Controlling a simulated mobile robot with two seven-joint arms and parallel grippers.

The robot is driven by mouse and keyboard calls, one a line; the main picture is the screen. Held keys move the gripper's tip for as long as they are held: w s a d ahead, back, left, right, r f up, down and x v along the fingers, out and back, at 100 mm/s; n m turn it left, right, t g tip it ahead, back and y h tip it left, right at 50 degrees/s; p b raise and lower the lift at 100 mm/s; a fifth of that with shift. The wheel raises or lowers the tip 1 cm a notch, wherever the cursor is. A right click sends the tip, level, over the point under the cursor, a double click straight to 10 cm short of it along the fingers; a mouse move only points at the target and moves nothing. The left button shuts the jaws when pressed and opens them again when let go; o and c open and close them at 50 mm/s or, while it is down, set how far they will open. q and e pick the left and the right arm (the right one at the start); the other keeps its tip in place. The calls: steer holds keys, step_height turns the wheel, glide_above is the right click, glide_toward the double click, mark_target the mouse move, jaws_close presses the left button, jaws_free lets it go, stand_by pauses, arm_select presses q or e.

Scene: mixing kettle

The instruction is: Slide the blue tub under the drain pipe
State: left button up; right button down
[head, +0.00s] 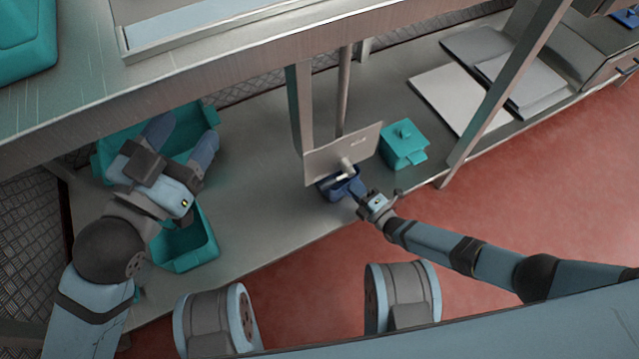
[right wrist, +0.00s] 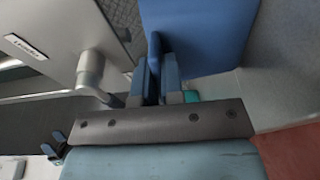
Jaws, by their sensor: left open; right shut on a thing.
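The dark blue tub (head: 328,193) stands on the metal shelf near its front edge, partly hidden by the sign plate and my right gripper. It shows large in the right wrist view (right wrist: 205,35). My right gripper (head: 359,190) is shut on the tub's near side; its fingers (right wrist: 158,85) pinch the wall. The drain pipe (head: 347,169) comes out by the plate, over or close beside the tub; in the right wrist view the pipe (right wrist: 90,72) is left of the fingers. My left gripper (head: 182,138) is open above a teal bin, away from the tub.
A teal lidded box (head: 404,150) stands just right of the tub. Teal bins (head: 205,246) lie under my left arm. The sign plate (head: 330,155) and posts rise behind the tub. Flat grey panels (head: 462,95) lie at the right. Bare shelf (head: 260,170) lies left of the tub.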

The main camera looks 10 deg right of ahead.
steer(key=shift+f, duration=0.15)
steer(key=c, duration=0.7)
jaws_free()
steer(key=shift+s, duration=0.1)
steer(key=shift+p+v, duration=0.4)
steer(key=shift+v, duration=0.65)
steer(key=p+v, duration=0.1)
steer(key=v, duration=0.3)
steer(key=shift+s+d, duration=0.2)
steer(key=shift+s, duration=0.1)
